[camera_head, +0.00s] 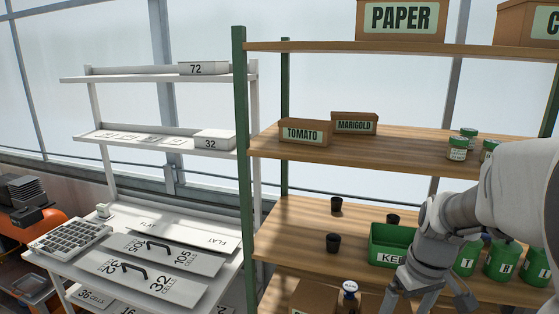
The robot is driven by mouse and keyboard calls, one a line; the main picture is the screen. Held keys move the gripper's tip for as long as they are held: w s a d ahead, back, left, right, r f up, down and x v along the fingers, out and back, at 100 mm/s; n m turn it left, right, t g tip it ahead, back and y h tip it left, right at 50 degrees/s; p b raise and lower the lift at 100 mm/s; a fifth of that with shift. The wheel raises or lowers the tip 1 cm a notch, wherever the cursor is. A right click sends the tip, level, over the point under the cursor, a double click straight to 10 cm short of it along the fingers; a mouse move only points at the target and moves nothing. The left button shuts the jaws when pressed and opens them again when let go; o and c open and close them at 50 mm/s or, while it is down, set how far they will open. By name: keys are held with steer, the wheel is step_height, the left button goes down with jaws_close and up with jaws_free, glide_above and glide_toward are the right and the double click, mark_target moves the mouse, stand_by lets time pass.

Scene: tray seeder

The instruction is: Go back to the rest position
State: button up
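My gripper (432,300) is at the lower right, in front of the wooden shelf and pointing down. Dark fingers show near the bottom edge, but I cannot tell whether they are open or shut or whether they hold anything. My arm comes in from the right edge and covers part of the green KEEP-type bin (372,244), whose label is partly hidden. Green labelled containers (502,262) stand to the right of my gripper.
The wooden shelf (300,220) holds several small black pots (333,243). TOMATO (305,132) and MARIGOLD (355,123) boxes stand on the board above. A white rack (150,135) and a bench with a cell tray (68,240) and handled plates (150,272) are at left.

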steer(key=s+a+r+m+t+b, duration=0.2)
steer(key=s+a+r, duration=0.4)
steer(key=s+a, duration=0.3)
steer(key=s+t+b, duration=0.1)
steer(key=s+t, duration=0.1)
steer(key=s, duration=0.1)
steer(key=shift+a+r+m, duration=0.3)
steer(key=shift+a+r, duration=0.05)
steer(key=shift+a, duration=0.05)
stand_by(0.3)
